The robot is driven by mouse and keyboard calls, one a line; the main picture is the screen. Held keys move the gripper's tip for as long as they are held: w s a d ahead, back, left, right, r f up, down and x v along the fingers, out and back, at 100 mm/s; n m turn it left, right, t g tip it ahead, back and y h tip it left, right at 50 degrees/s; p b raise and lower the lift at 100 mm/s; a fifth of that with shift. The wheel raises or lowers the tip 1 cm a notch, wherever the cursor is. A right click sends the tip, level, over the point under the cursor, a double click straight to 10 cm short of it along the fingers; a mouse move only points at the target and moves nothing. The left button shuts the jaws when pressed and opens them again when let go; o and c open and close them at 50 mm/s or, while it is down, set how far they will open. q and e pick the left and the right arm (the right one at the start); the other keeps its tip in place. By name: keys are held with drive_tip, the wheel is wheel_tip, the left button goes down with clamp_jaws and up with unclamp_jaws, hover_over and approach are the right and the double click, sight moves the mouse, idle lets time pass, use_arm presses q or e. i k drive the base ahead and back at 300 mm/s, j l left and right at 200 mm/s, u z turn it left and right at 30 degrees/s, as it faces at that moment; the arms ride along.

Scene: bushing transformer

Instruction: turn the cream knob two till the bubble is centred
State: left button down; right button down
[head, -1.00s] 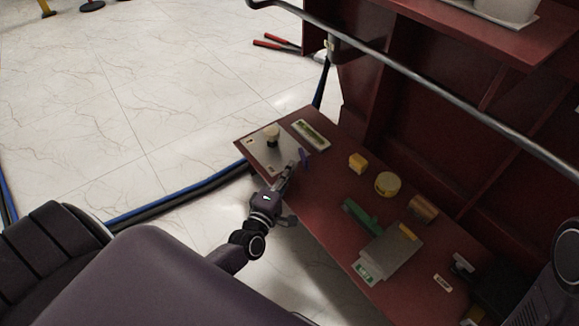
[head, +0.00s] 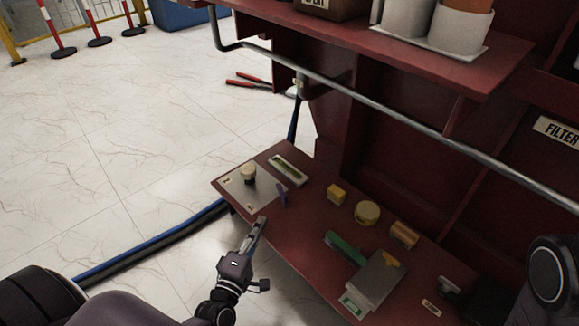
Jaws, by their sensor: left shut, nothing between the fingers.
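The cream knob (head: 248,173) stands upright on a pale plate (head: 240,196) at the left end of the red shelf (head: 318,232). The bubble level (head: 287,170), a pale frame with a yellow-green vial, lies just right of the plate; the bubble's place is too small to tell. My left gripper (head: 260,224) is shut and empty at the shelf's front edge, below and apart from the knob. My right gripper is not in view.
A yellow block (head: 336,194), a yellow round tin (head: 367,213), a copper-coloured roll (head: 404,234), a green item (head: 345,248) and a grey box (head: 376,282) lie farther right. A metal rail (head: 375,108) crosses above the shelf.

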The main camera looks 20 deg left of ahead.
sight(248, 171)
drive_tip(key=k+j, duration=0.45)
drive_tip(key=j, duration=0.25)
drive_tip(key=k+j, duration=0.25)
drive_tip(key=j, duration=0.1)
